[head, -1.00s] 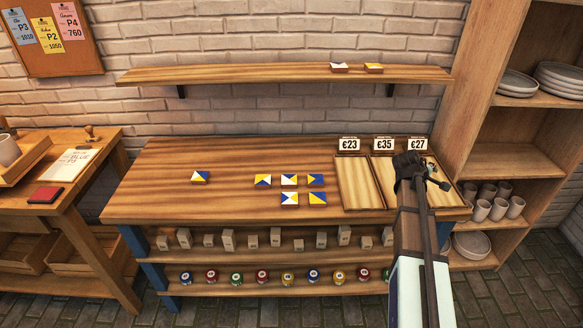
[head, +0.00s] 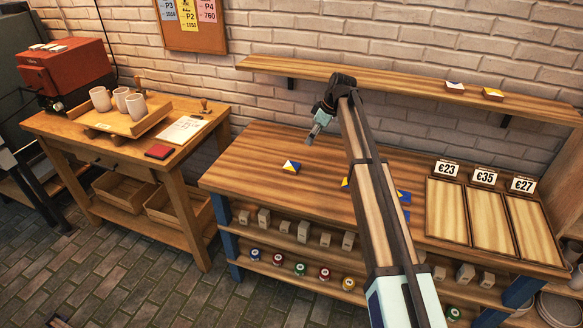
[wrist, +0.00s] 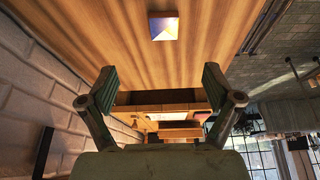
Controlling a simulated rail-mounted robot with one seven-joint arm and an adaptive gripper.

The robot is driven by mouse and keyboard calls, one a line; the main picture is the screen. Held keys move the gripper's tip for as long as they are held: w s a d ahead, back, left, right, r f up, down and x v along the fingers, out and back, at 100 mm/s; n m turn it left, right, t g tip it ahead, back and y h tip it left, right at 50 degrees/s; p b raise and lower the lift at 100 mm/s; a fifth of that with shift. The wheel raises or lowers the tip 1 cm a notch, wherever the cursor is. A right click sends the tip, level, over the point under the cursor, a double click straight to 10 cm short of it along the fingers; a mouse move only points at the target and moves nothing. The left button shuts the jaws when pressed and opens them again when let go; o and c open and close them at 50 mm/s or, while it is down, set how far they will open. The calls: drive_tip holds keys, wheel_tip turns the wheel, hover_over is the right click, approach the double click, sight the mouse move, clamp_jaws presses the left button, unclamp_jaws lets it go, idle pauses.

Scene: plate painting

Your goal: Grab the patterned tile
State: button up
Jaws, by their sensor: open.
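A patterned tile in blue, white and yellow (head: 291,167) lies alone on the left part of the wooden table (head: 250,157). It also shows in the wrist view (wrist: 164,27), beyond my fingertips near the top edge. My gripper (head: 313,134) is above the table, a little behind and to the right of this tile, apart from it. In the wrist view its two fingers (wrist: 160,85) are spread with nothing between them. More patterned tiles (head: 404,196) lie farther right on the table, mostly hidden behind my arm.
Two tiles (head: 454,87) (head: 493,94) sit on the wall shelf (head: 400,88) above the table. Trays (head: 443,210) with price cards stand at the table's right. A side table (head: 100,140) with cups (head: 137,106) stands at left. The table around the lone tile is clear.

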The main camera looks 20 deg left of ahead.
drive_tip(key=a, duration=0.1)
drive_tip(key=p, duration=0.3)
hover_over(292, 165)
drive_tip(key=d, duration=0.3)
wheel_tip(292, 165, down, 11)
drive_tip(key=shift+r, duration=0.1)
drive_tip(key=p+x, duration=0.1)
drive_tip(key=x, duration=0.1)
drive_tip(key=p+x, duration=0.1)
drive_tip(key=x, duration=0.1)
drive_tip(key=shift+s+a+p, duration=0.2)
drive_tip(key=shift+a+p, duration=0.1)
drive_tip(key=shift+p, duration=0.1)
drive_tip(key=shift+a+f, duration=0.15)
drive_tip(key=shift+f, duration=0.4)
drive_tip(key=c, duration=1.3)
